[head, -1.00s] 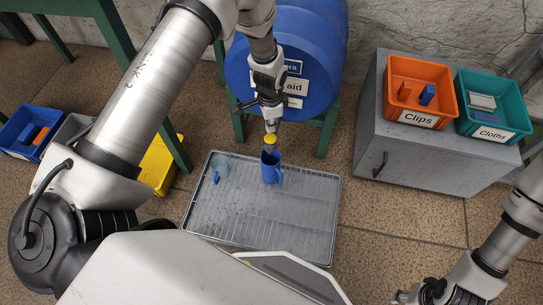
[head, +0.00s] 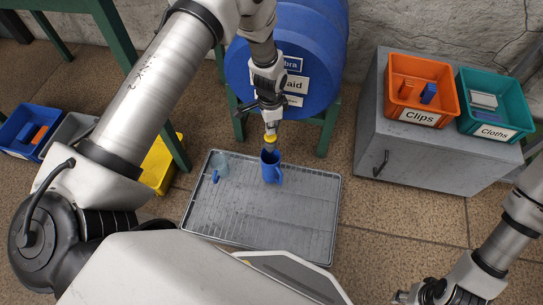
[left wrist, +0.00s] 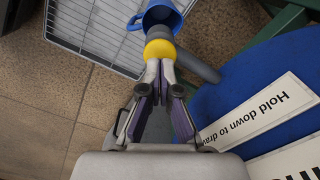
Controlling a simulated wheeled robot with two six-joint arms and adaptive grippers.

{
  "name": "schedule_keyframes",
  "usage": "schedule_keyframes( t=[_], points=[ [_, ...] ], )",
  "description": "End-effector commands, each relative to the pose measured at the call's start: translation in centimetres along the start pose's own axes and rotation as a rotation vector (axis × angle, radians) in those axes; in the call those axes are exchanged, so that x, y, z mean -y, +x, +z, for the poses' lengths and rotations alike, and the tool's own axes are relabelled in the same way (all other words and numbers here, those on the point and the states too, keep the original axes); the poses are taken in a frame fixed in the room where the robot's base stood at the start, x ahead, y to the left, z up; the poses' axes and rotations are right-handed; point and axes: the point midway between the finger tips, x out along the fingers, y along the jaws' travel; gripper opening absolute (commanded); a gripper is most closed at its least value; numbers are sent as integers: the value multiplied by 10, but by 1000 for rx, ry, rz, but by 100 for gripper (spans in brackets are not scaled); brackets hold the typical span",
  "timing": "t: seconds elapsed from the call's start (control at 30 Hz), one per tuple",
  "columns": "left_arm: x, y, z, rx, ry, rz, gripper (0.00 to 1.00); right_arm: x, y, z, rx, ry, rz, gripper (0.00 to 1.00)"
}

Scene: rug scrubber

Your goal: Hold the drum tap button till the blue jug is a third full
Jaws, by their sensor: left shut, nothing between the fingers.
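The blue drum (head: 237,72) lies on a green stand and bears white labels; one in the left wrist view reads "Hold down to draw" (left wrist: 255,108), partly cut off. My left gripper (head: 270,122) is shut and empty, its fingertips (left wrist: 160,64) at the yellow tap button (left wrist: 160,50) and seemingly touching it. The button (head: 270,138) sits on the grey tap. The blue jug (head: 272,168) stands upright under the tap on the wire-topped tray (head: 260,220). Its water level cannot be made out. My right gripper (head: 420,294) is at the bottom edge, its jaws unclear.
A clear cup with a blue handle (head: 219,168) stands on the tray left of the jug. A grey cabinet (head: 415,158) at right carries the orange Clips bin (head: 415,117) and the teal Cloths bin (head: 490,133). Yellow (head: 158,165) and blue (head: 22,150) bins stand at left.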

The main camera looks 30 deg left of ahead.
Motion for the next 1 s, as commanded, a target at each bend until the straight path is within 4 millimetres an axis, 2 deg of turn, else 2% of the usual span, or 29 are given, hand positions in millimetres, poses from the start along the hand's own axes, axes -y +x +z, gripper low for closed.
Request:
schedule_keyframes(
  t=[0.53,1.0],
  points=[
    [0,1,0,0,0,0,0,0,1,0,0,0,0,40],
    [0,15,0,0,0,0,0,0,8,0,0,0,0,40]
  ],
)
